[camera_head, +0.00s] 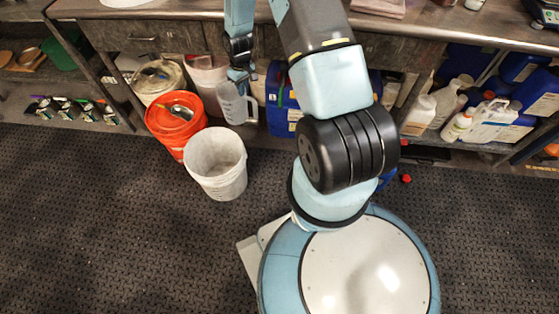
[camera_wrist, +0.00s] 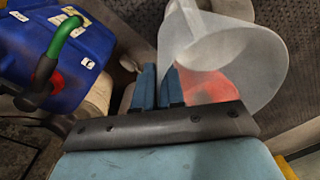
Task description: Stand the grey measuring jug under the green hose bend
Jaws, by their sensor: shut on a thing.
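The grey measuring jug (camera_head: 231,106) is translucent and hangs upright, clear of the floor, in front of the bench. My gripper (camera_head: 239,76) is shut on it at its handle side. In the wrist view the jug (camera_wrist: 235,50) fills the upper right, beside my gripper's blue fingers (camera_wrist: 158,88); the exact grip on the handle is hidden. The green hose bend (camera_wrist: 65,35) shows in the wrist view at the upper left, on a dark fitting at the blue drum (camera_wrist: 25,40). The jug is apart from it. In the head view I cannot make out the bend.
The blue drum (camera_head: 276,118) stands under the bench (camera_head: 200,12). White bottles (camera_head: 420,115) are at right. Open floor lies at front left.

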